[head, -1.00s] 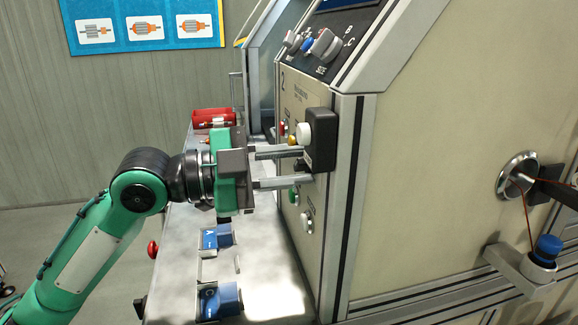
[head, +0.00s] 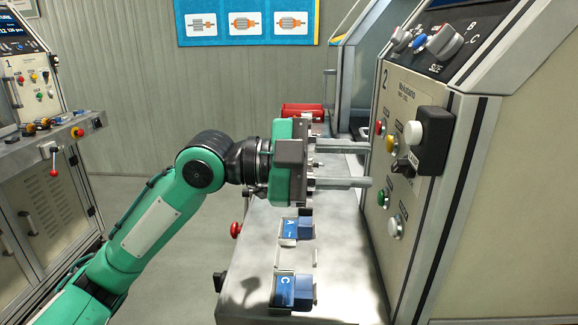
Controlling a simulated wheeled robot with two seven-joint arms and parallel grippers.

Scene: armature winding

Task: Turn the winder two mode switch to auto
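The winder two panel (head: 402,95), marked 2, faces left at the right of the head view. A small black switch (head: 404,166) sits on it below the yellow button; I take it to be the mode switch, but its setting is too small to read. My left gripper (head: 370,164) points right at the panel at about the switch's height. Its two fingers are apart, one above the other, with nothing between them. The fingertips appear a little short of the switch. My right gripper is not in view.
Red, yellow, green and white buttons surround the switch, and a black box with a white button (head: 413,133) juts out beside it. Grey and blue knobs (head: 419,41) sit above. Winder one (head: 35,100) stands far left.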

